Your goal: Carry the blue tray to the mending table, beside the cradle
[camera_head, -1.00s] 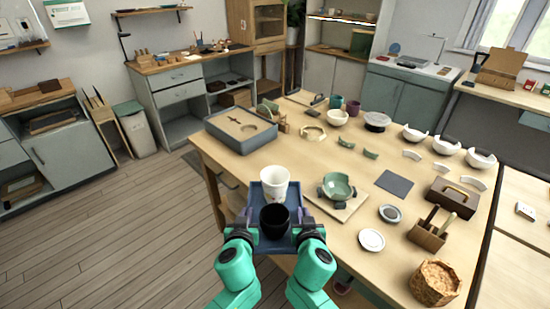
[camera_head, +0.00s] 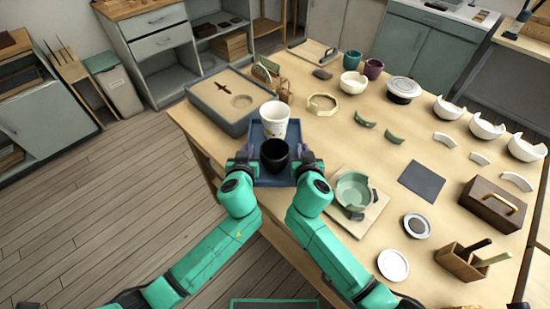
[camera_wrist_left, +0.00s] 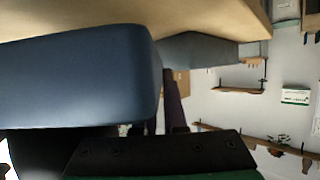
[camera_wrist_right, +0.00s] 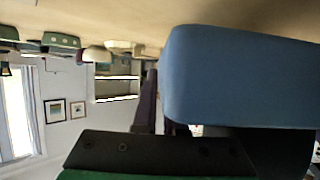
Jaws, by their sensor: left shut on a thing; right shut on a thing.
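The blue tray (camera_head: 274,181) is held level between my two grippers, with a white patterned cup (camera_head: 274,118) and a dark cup (camera_head: 275,154) standing upright in it. My left gripper (camera_head: 246,158) is shut on its left side, my right gripper (camera_head: 303,160) on its right side. The tray's wall fills much of the left wrist view (camera_wrist_left: 80,80) and the right wrist view (camera_wrist_right: 240,80). The tray is at the near left edge of the mending table (camera_head: 330,140); I cannot tell whether it touches. The cradle (camera_head: 355,193), holding a green broken bowl, is right of it on a pale board.
A grey-blue box with a sand-coloured top (camera_head: 228,100) stands just behind and left of the tray. A wooden ring (camera_head: 322,104), green shards (camera_head: 365,118) and a dark mat (camera_head: 421,181) lie further in. Bare tabletop shows between the tray and the shards.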

